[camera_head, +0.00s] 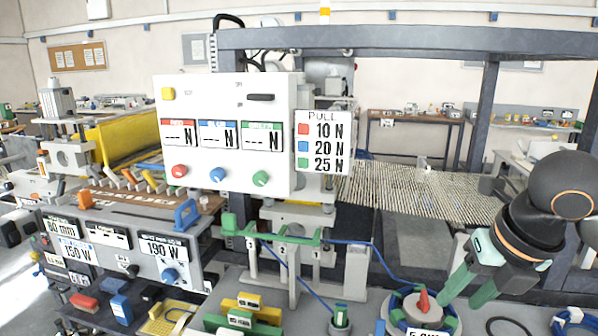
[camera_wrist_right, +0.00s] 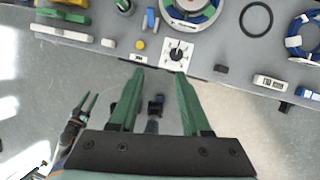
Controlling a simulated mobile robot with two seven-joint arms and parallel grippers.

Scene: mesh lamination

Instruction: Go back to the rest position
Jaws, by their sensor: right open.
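My right gripper (camera_head: 462,300) is open and empty at the right of the head view, close to the bench's front right part.
A round spool with a red knob (camera_head: 423,303) stands by the right gripper in the head view. The wrist view shows a black dial on a white plate (camera_wrist_right: 177,53) near the bench edge and a black ring (camera_wrist_right: 256,5). Bare floor (camera_wrist_right: 262,125) lies before the bench.

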